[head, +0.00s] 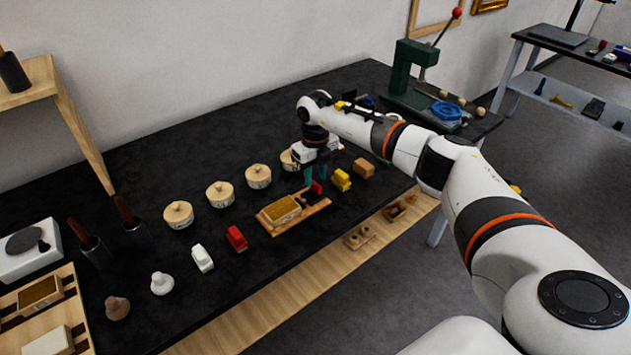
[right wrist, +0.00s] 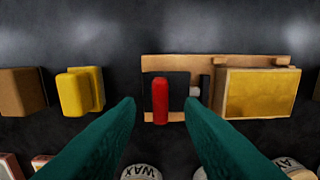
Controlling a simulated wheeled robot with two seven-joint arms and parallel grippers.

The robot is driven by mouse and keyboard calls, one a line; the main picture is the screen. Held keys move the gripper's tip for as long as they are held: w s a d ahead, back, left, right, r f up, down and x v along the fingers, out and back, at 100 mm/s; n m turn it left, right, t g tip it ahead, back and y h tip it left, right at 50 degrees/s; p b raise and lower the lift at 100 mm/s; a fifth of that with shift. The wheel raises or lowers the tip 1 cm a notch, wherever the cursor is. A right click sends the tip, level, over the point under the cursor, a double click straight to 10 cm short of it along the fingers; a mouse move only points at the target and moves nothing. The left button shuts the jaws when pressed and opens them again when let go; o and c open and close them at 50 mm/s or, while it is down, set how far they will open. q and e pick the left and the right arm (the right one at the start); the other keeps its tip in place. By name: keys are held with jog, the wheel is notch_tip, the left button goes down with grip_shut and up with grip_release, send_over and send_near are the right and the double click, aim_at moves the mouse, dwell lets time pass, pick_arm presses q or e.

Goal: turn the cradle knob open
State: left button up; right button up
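The wooden cradle (head: 268,225) lies on the dark table and holds a gilt block (head: 282,210). In the right wrist view the cradle (right wrist: 215,62) shows with the gilt block (right wrist: 262,92) at its right. A red knob (head: 317,187) is at the cradle's other end; its long red grip (right wrist: 160,100) points up and down in the right wrist view. My right gripper (head: 316,173) is open above the knob. Its teal fingers (right wrist: 163,103) are spread to either side of the red grip, and I see no contact. My left gripper is out of view.
A yellow block (head: 341,180) and a brown block (head: 364,168) stand right of the cradle. A red piece (head: 236,238) and a white piece (head: 202,258) stand left of it. Several round lidded pots (head: 220,194) line up behind. A green press (head: 405,75) stands at the far end.

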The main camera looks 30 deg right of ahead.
aim_at(316, 183)
notch_tip(316, 183, up, 9)
jog(key=b, duration=0.2)
jog(key=shift+r, duration=0.2)
